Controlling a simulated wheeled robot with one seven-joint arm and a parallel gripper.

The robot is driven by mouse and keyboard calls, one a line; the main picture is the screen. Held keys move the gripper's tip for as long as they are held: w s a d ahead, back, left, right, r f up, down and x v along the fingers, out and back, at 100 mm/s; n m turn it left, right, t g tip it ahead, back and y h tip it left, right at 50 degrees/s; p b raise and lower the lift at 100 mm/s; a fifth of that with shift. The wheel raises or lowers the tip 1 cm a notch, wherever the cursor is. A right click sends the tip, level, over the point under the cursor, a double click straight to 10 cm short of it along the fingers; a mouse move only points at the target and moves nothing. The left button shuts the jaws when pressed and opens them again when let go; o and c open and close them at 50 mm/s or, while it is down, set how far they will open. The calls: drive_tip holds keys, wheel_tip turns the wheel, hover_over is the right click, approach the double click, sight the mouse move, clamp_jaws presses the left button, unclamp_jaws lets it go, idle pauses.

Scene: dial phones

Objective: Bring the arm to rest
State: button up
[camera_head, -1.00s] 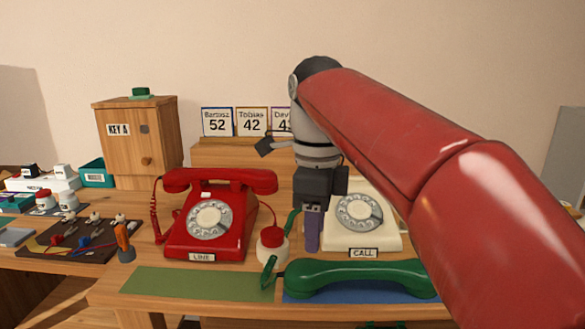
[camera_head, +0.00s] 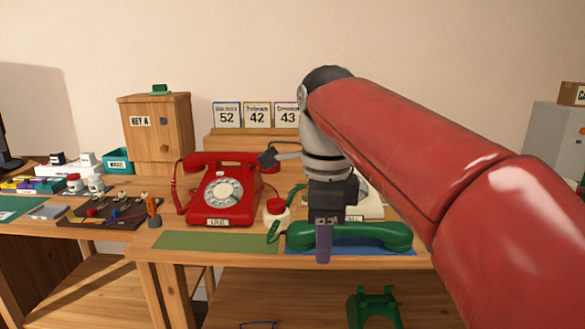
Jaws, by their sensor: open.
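My gripper (camera_head: 323,240) hangs at the end of my red arm, fingers pointing down, in front of the green handset (camera_head: 370,237). It is open, and nothing shows between its fingers. The handset lies on the blue mat (camera_head: 400,251) at the table's front edge. The red phone (camera_head: 222,191), with its handset on its cradle and a LINE label, stands left of my gripper. The white phone (camera_head: 371,209) is mostly hidden behind my gripper and arm.
A red-capped white bottle (camera_head: 276,212) stands between the phones. A green mat (camera_head: 205,241) lies left of the blue one. Number cards (camera_head: 257,114) and a KEY A cabinet (camera_head: 158,133) stand behind. A green stand (camera_head: 374,307) sits below the table.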

drive_tip(key=s+d+f+n+t, duration=0.2)
drive_tip(key=s+d+f+n, duration=0.3)
drive_tip(key=f+n, duration=0.3)
drive_tip(key=s+d+f+n+t, duration=0.3)
drive_tip(key=s+d+f+n, duration=0.2)
drive_tip(key=s+f+n, duration=0.2)
wheel_tip(320, 180, down, 2)
drive_tip(key=n, duration=0.3)
drive_tip(key=shift+s+d+f+n, duration=0.15)
drive_tip(key=shift+s+d+n, duration=0.2)
drive_tip(key=shift+d+n, duration=0.05)
idle(0.8)
